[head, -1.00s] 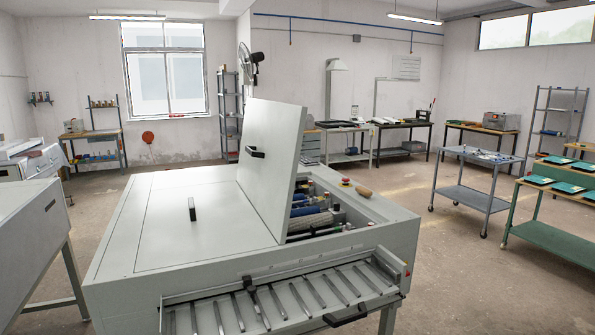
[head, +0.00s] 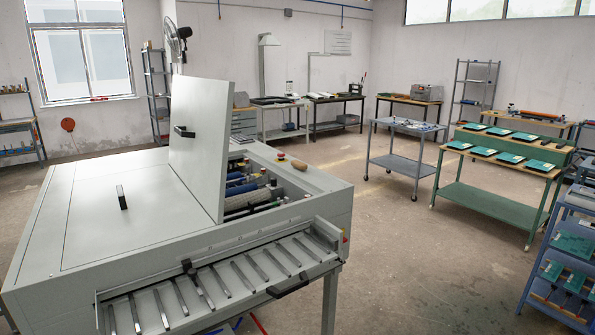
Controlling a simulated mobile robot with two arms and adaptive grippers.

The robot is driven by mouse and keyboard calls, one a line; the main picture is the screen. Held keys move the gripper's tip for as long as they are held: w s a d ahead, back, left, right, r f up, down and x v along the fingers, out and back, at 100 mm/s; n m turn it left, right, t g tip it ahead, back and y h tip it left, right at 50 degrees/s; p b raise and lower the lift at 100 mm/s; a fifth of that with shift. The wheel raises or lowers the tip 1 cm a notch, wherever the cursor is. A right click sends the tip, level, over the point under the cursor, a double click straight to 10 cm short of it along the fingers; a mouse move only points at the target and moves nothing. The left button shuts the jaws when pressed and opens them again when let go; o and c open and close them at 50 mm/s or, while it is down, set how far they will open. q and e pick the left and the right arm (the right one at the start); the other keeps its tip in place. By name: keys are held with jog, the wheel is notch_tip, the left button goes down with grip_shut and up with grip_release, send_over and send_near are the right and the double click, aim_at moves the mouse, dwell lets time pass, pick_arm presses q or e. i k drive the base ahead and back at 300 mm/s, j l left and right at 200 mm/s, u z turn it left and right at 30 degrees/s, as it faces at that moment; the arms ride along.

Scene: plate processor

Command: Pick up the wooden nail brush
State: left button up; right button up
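A small tan, rounded wooden object (head: 299,164), which looks like the nail brush, lies on the top right rim of the grey plate processor (head: 110,240). It sits beside the open roller bay, near a red button (head: 281,157). It is too small here to make out bristles. Neither of my grippers shows in the head view.
The processor's raised lid (head: 203,150) stands left of the open roller bay (head: 250,190). A slatted feed tray (head: 225,280) is at its front. Open floor (head: 400,270) lies to its right, before a grey trolley (head: 408,150) and a green bench (head: 490,200).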

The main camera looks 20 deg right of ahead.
aim_at(301, 166)
jog(key=i+l+z, duration=0.25)
jog(key=i+z, duration=0.25)
jog(key=i+l+u, duration=0.2)
jog(key=l, duration=0.3)
jog(key=i, duration=0.1)
